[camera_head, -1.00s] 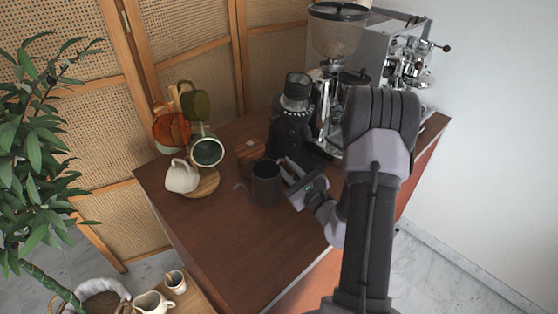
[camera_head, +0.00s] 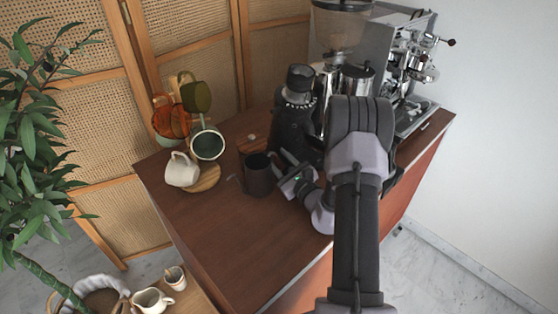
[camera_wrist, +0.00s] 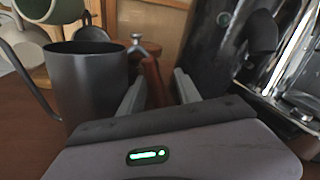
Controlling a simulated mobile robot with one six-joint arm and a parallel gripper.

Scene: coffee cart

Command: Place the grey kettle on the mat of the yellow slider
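The grey kettle (camera_head: 257,175) stands upright on the brown cart top, left of my gripper. In the wrist view the kettle (camera_wrist: 88,80) is a dark cylinder with a thin curved spout on its left. My gripper (camera_head: 283,170) is low beside its right side. In the wrist view my gripper (camera_wrist: 158,90) has its fingers apart, with a reddish-brown upright piece (camera_wrist: 154,82) between them, seemingly the kettle's handle. A gap shows before the right finger. I cannot make out the yellow slider or its mat.
A black grinder (camera_head: 294,128) stands close behind my gripper, with a steel espresso machine (camera_head: 408,65) further right. Mugs hang on a stand behind the kettle; a cream mug (camera_head: 182,168) is at left. The front-left cart top (camera_head: 220,235) is clear.

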